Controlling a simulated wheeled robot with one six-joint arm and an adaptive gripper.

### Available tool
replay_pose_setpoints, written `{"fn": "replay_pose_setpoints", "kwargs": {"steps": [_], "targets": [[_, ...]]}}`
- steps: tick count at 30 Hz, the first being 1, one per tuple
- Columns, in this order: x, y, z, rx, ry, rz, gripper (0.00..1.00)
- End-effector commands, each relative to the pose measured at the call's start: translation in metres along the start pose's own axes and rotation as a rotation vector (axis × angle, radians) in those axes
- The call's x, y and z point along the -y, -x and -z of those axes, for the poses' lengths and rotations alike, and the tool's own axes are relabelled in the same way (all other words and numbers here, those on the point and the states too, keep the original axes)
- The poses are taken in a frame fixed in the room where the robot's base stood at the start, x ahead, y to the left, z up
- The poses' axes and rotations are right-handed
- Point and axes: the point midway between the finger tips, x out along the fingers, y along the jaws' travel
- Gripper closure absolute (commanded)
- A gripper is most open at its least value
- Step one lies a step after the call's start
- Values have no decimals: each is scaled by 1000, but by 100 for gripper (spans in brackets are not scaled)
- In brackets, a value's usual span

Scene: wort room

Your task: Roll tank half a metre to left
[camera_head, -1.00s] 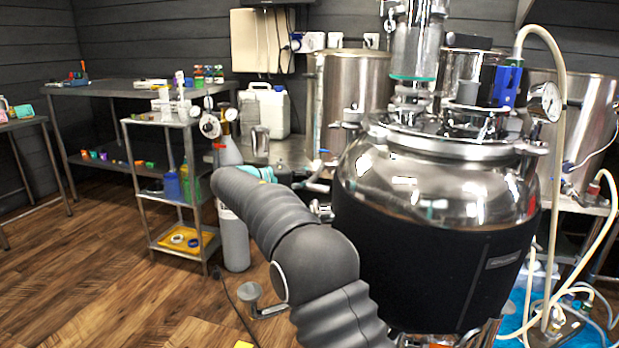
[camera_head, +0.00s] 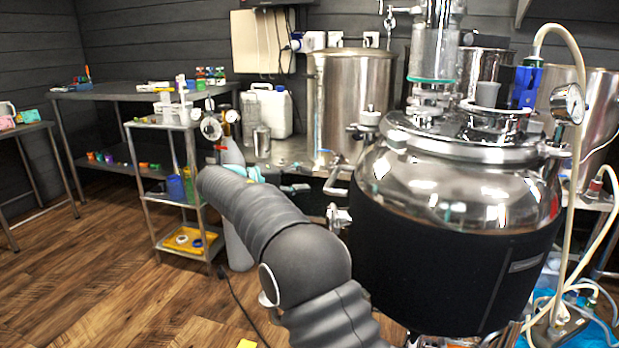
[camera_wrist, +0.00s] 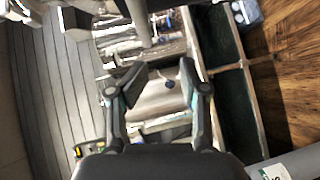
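A large polished steel tank (camera_head: 455,190) with a black jacket stands at the right in the head view. Its lid carries a glass column (camera_head: 436,45), a pressure gauge (camera_head: 567,103) and fittings. My arm reaches away to the left of the tank and overlaps its lower left side. In the head view my gripper is mostly hidden behind the arm, with some teal showing at its end. In the wrist view my gripper (camera_wrist: 162,80) is open, its two fingers apart. A shiny metal surface with a small dark blue knob (camera_wrist: 170,84) shows between them, with no visible grip.
A grey gas cylinder (camera_head: 238,248) and a small steel shelf cart (camera_head: 168,246) stand left of my arm. A steel bench with a kettle (camera_head: 350,95) and white canisters (camera_head: 272,112) is behind. Pale hoses (camera_head: 573,190) hang at the tank's right. The wooden floor at the left front is clear.

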Motion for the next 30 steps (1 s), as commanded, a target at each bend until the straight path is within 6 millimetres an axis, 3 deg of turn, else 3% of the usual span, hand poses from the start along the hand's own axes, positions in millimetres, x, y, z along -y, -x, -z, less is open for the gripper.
{"fn": "replay_pose_setpoints", "kwargs": {"steps": [30], "targets": [[1, 60, 0, 1, 1, 1, 57]]}}
